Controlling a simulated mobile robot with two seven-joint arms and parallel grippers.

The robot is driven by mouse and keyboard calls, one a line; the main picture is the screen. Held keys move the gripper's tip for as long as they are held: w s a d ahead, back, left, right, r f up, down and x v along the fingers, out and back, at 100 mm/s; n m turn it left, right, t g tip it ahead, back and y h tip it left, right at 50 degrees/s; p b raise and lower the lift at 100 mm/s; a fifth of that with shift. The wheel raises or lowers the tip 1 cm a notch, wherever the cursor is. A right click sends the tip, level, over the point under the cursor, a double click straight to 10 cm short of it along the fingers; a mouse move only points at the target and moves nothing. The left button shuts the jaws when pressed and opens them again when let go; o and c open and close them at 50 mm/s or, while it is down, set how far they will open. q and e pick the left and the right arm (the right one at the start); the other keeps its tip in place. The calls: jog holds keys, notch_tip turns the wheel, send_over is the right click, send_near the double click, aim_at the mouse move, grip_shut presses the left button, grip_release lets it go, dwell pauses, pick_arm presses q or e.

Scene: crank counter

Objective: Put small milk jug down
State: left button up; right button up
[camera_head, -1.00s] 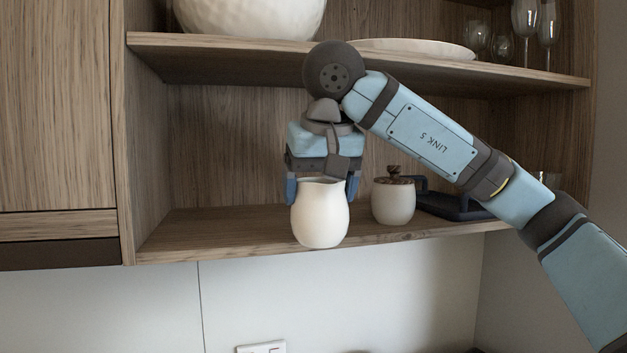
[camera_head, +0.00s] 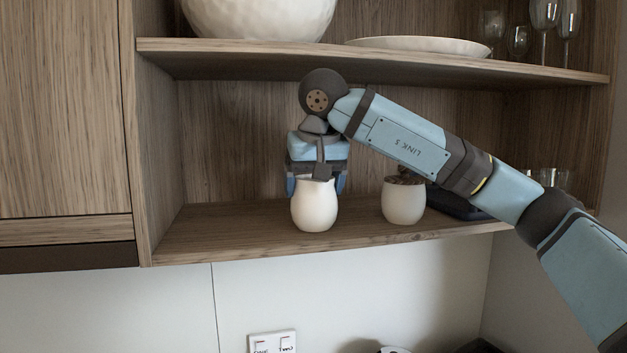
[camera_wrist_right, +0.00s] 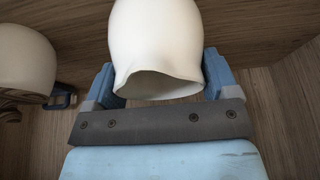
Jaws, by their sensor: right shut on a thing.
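The small milk jug (camera_head: 314,207) is white and rounded, and it is upright at the lower shelf (camera_head: 225,240) of the open cabinet. My right gripper (camera_head: 317,185) comes from above with its blue fingers on either side of the jug, shut on it. In the right wrist view the jug (camera_wrist_right: 155,45) sits between the two fingers of my gripper (camera_wrist_right: 160,82), its open mouth facing the camera. I cannot tell whether the jug's base touches the shelf. My left gripper is not in view.
A white lidded jar (camera_head: 403,203) stands to the right of the jug, with a dark tray (camera_head: 460,205) behind it. The upper shelf (camera_head: 390,65) above holds a bowl (camera_head: 258,15), a plate (camera_head: 420,45) and glasses. The lower shelf is clear to the left.

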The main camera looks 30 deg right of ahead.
aim_at(318, 210)
jog(key=shift+f, duration=0.2)
jog(key=o, duration=0.9)
jog(key=shift+a+r, duration=0.1)
jog(key=shift+r, duration=0.2)
jog(key=s+b, duration=0.1)
jog(key=s, duration=0.1)
jog(key=s+a+b, duration=0.1)
jog(key=s+b, duration=0.1)
jog(key=s, duration=0.1)
jog(key=shift+s+a+r, duration=0.3)
jog(key=shift+s, duration=0.05)
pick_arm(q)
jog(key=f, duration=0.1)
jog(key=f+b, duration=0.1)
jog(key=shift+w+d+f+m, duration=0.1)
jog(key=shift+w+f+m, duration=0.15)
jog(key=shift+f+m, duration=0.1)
pick_arm(e)
jog(key=s, duration=0.2)
jog(key=s+a, duration=0.1)
jog(key=s, duration=0.3)
jog(key=shift+s+a+r, duration=0.15)
jog(key=shift+s+a, duration=0.05)
jog(key=shift+a, duration=0.1)
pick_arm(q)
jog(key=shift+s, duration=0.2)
